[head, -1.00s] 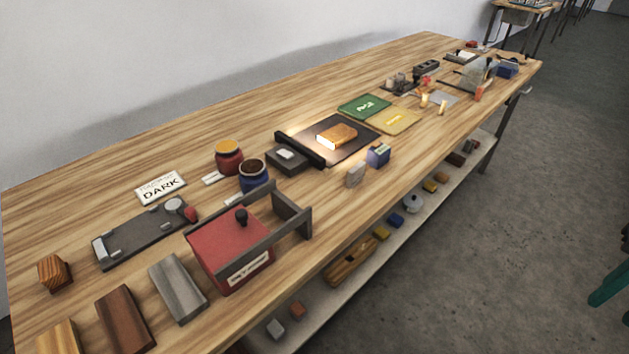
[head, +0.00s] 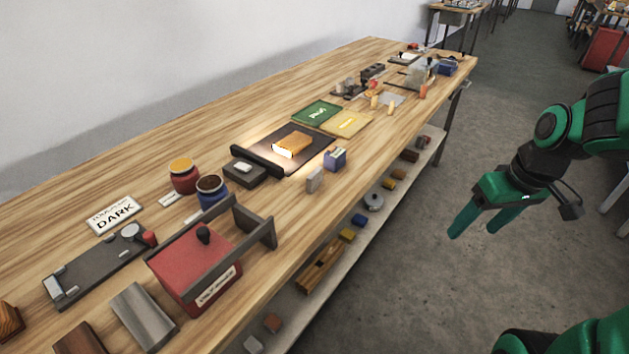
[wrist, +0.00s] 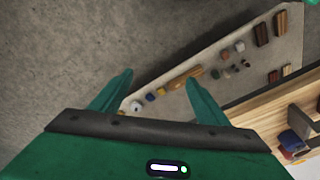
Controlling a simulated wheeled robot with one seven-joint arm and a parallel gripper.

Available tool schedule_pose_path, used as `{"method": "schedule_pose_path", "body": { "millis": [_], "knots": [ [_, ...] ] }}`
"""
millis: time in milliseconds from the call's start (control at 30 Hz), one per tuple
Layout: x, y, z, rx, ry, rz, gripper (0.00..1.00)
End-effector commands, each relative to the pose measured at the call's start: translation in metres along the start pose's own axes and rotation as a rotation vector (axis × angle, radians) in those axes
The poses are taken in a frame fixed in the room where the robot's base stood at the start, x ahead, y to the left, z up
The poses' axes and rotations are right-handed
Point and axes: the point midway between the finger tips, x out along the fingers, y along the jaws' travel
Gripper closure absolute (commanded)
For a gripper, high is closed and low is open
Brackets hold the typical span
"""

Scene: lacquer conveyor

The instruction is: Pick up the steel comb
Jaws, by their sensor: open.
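I cannot make out the steel comb for sure in either view. A small grey upright piece (head: 315,180) stands near the front edge of the bench, beside a blue holder (head: 335,159) with a pale green top; it is too small to tell whether it is the comb. My gripper (head: 483,216) is open and empty, above the floor to the right of the bench and well apart from it. In the wrist view my gripper (wrist: 158,82) has its two green fingers spread, with floor and the lower shelf beyond them.
The wooden bench (head: 235,110) holds a red box (head: 190,265) with a grey frame, two jars, a dark mat with a lit wooden block (head: 292,145), and green and yellow mats. The lower shelf (head: 345,255) carries small blocks. The floor (head: 480,290) beside the bench is clear.

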Motion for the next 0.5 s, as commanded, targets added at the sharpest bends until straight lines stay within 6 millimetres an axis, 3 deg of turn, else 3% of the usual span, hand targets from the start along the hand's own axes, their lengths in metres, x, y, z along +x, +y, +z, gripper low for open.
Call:
{"method": "schedule_pose_path", "body": {
  "millis": [33, 200, 333, 500],
  "knots": [
    [0.016, -0.012, -0.017, -0.089, 0.024, -0.036, 0.31],
    [0.057, -0.069, -0.076, -0.385, 0.176, -0.174, 0.31],
    [0.079, -0.12, -0.115, -0.557, 0.328, -0.285, 0.31],
    [0.09, -0.181, -0.158, -0.693, 0.555, -0.41, 0.31]
  ]
}}
